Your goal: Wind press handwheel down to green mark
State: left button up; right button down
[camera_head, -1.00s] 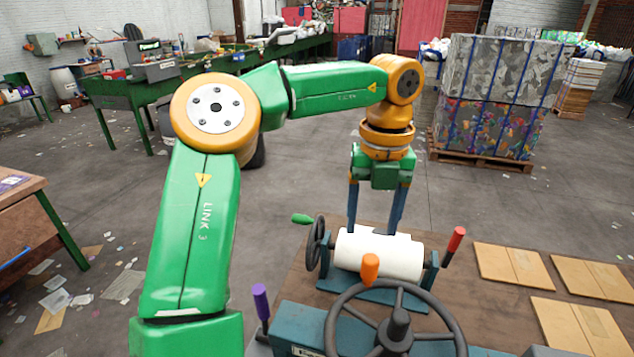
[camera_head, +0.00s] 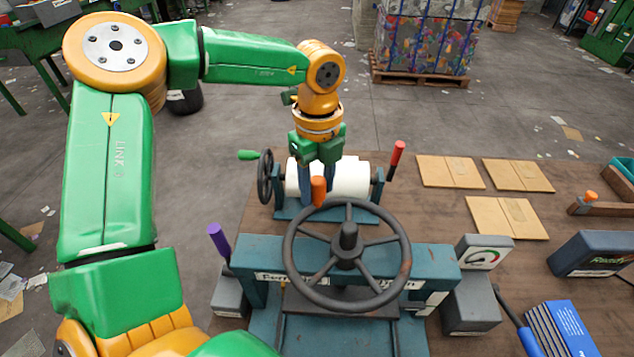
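The dark press handwheel (camera_head: 400,279) stands at the centre front. An upright orange knob (camera_head: 318,189) is on its far-left rim. My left gripper (camera_head: 318,196) points down at the knob. Its two dark blue fingers show apart, one at each side of the knob. Whether they touch it I cannot tell, and the fingertips are partly hidden by the wheel rim. A grey dial gauge (camera_head: 483,257) with a white face, a green band and a red part stands right of the wheel. Its needle is too small to read surely. My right gripper is out of view.
A white roller (camera_head: 350,178) with a green-handled crank (camera_head: 265,176) lies behind the wheel. Purple (camera_head: 219,239) and red (camera_head: 397,152) lever handles stand up nearby. Flat cardboard pieces (camera_head: 505,217), a dark "Ready" box (camera_head: 594,254) and a blue stack (camera_head: 560,328) lie at the right.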

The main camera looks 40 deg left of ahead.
pick_arm(q)
grip_shut()
jog(key=shift+r, duration=0.1)
dwell(1.1)
